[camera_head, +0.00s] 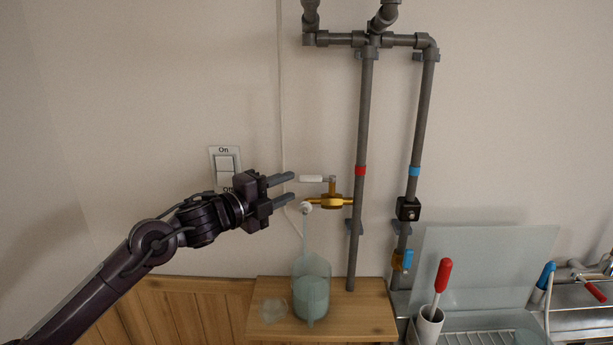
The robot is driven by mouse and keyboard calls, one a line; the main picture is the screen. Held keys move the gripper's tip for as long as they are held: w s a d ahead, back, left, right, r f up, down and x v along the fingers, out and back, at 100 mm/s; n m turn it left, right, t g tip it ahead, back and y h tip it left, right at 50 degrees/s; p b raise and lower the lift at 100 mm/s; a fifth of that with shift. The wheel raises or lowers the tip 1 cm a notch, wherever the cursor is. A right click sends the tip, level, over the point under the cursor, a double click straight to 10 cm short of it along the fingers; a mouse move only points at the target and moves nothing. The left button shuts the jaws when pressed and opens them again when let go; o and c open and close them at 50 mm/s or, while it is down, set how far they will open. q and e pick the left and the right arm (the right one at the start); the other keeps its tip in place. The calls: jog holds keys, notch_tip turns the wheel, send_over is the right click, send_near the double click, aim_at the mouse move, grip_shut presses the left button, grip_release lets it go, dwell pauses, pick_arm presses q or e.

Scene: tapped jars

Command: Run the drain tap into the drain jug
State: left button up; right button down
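A brass tap (332,201) with a white-ended lever (312,179) sits on the pipe with the red band. A thin pale stream (305,235) runs from its spout down into a clear jug (312,268). The jug stands on a wooden shelf (365,315) and holds pale bluish liquid in its lower part; the exact level is hard to read. My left gripper (292,187) is left of the tap, its two fingers apart and empty, with a small gap to the lever. My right gripper is not in view.
A clear round dish (273,309) lies left of the jug. A second pipe (423,115) carries a blue band, a black fitting and a blue-handled valve (407,259). A white cup (429,325) holds a red-handled tool. An On/Off switch (225,164) is on the wall behind my gripper.

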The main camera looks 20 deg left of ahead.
aim_at(303, 181)
pick_arm(q)
jog(key=p+x, duration=0.2)
jog(key=x, duration=0.2)
jog(key=shift+w+d+r, duration=0.1)
jog(key=shift+w+r, duration=0.05)
jog(key=shift+w, duration=0.1)
jog(key=shift+w+d, duration=0.3)
jog(key=shift+w, duration=0.2)
jog(key=shift+f, duration=0.2)
grip_shut()
